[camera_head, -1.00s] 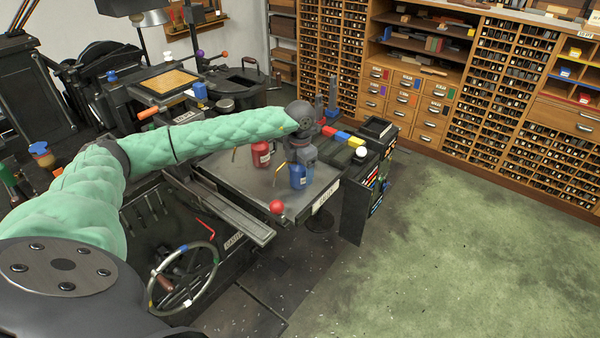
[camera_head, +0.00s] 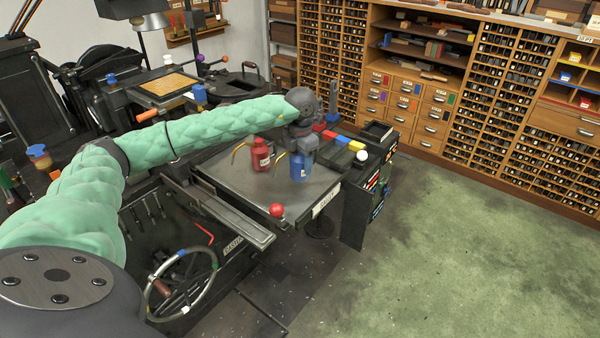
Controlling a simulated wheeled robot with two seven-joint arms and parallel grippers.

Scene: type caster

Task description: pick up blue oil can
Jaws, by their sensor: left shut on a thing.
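The blue oil can (camera_head: 300,171) has a pale label and a thin brass spout on its left. It is upright and appears to hang a little above the dark flat tabletop (camera_head: 245,190). My left gripper (camera_head: 302,150) reaches over it from above and is shut on its upper part, hiding the top. My right gripper is not in view.
A red oil can (camera_head: 261,156) with a brass spout stands close left of the blue one. A red ball knob (camera_head: 277,210) is at the tabletop's front edge. A dark cabinet (camera_head: 362,205) stands to the right. Green floor (camera_head: 450,250) is open beyond it.

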